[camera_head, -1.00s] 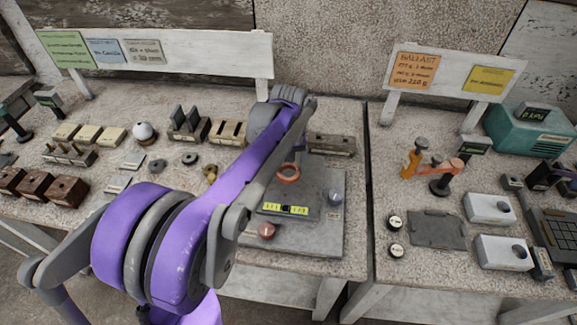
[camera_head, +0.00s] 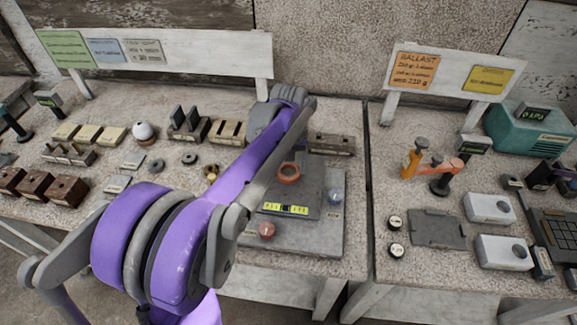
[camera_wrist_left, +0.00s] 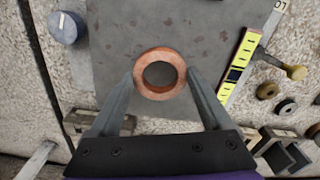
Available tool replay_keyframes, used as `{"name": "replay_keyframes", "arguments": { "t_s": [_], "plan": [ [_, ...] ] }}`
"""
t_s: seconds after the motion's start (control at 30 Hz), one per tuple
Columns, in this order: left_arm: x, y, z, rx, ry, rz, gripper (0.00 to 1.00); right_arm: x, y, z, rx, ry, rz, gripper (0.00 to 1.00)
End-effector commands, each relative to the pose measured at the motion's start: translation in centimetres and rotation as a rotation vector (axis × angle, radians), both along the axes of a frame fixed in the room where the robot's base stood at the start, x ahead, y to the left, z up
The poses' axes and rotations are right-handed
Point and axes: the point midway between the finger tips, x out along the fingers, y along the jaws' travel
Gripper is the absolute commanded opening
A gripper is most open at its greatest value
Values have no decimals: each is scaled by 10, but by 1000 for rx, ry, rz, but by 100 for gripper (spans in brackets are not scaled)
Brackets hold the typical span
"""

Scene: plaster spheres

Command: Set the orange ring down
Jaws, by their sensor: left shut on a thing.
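The orange ring (camera_head: 289,180) shows in the head view over the grey plate (camera_head: 325,240) of a device on the left table. In the left wrist view the ring (camera_wrist_left: 160,95) sits between the two fingertips of my left gripper (camera_wrist_left: 160,76), which is shut on it. The grey plate (camera_wrist_left: 115,25) lies behind the ring there. I cannot tell whether the ring touches the plate. My left arm hides much of the gripper in the head view. My right gripper is not in view.
A yellow marked strip (camera_head: 285,209), a red knob (camera_head: 267,230) and a blue-grey knob (camera_head: 336,197) are on the device near the ring. Small blocks, discs and a white sphere (camera_head: 144,130) stand left. A gap separates the right table, with an orange stand (camera_head: 410,162) and teal scale (camera_head: 530,132).

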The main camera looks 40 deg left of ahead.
Motion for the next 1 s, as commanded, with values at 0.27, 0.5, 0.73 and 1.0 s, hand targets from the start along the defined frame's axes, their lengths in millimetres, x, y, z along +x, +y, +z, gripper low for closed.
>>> {"name": "replay_keyframes", "arguments": {
  "t_s": [0.27, 0.5, 0.73, 1.0],
  "plan": [
    [0, 0, -6, 0, 0, 0, 30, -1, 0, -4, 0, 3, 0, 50],
    [0, 0, -11, 0, 0, 0, 30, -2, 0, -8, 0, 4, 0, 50],
    [0, 0, -14, 0, 0, 0, 86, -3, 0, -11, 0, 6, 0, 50],
    [0, 0, -14, 0, 0, 0, 100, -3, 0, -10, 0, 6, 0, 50]
  ]
}}
